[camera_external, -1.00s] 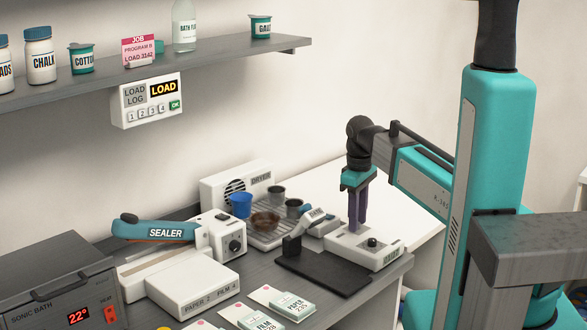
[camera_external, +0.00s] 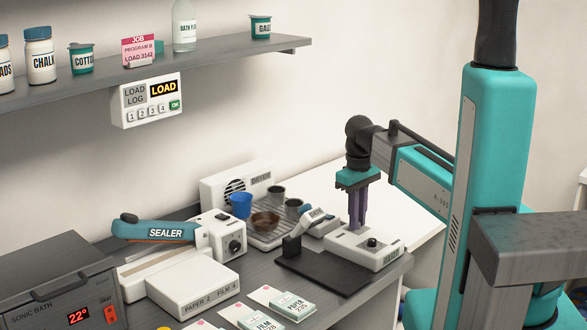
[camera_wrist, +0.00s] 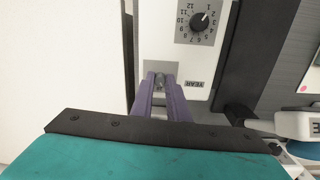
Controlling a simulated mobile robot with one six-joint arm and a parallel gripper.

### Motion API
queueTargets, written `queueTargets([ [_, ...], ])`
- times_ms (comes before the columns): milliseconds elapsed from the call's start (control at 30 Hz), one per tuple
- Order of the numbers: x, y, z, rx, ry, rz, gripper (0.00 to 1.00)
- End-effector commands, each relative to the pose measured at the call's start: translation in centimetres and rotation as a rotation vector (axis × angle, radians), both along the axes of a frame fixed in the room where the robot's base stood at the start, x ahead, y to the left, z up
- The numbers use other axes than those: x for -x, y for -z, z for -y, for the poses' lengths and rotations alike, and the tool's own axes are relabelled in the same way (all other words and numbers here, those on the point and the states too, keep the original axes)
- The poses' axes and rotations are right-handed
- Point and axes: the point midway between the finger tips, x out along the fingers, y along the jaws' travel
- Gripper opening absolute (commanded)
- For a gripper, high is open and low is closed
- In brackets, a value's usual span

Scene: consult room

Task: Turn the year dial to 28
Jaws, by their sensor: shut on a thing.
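The white dial unit (camera_external: 345,238) stands at the right end of the dark counter. In the wrist view its white top (camera_wrist: 158,30) bears a YEAR label (camera_wrist: 195,84), upside down, beside the year dial (camera_wrist: 159,79). My gripper (camera_wrist: 160,84) points down there, its purple fingers shut on the year dial. A grey plate shows around the dial; no year number is readable, so its setting cannot be told. In the external view my gripper (camera_external: 357,226) meets the unit's top from above. A second dial (camera_wrist: 199,21), numbered 1 to 12, is free of my fingers.
A dark mat (camera_external: 322,270) and a hinged arm (camera_external: 303,232) adjoin the unit's left side. A drip tray with cups (camera_external: 265,232) and a dryer (camera_external: 235,187) stand behind. The sealer (camera_external: 165,232) and several cards (camera_external: 290,302) are further left and in front.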

Motion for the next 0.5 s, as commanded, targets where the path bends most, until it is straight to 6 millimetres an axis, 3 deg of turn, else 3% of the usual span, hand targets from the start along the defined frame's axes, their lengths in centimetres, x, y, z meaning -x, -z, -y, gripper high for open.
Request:
queueTargets([
  [500,-0.14,-0.11,-0.1,-0.001,0.398,0.002,0.0],
])
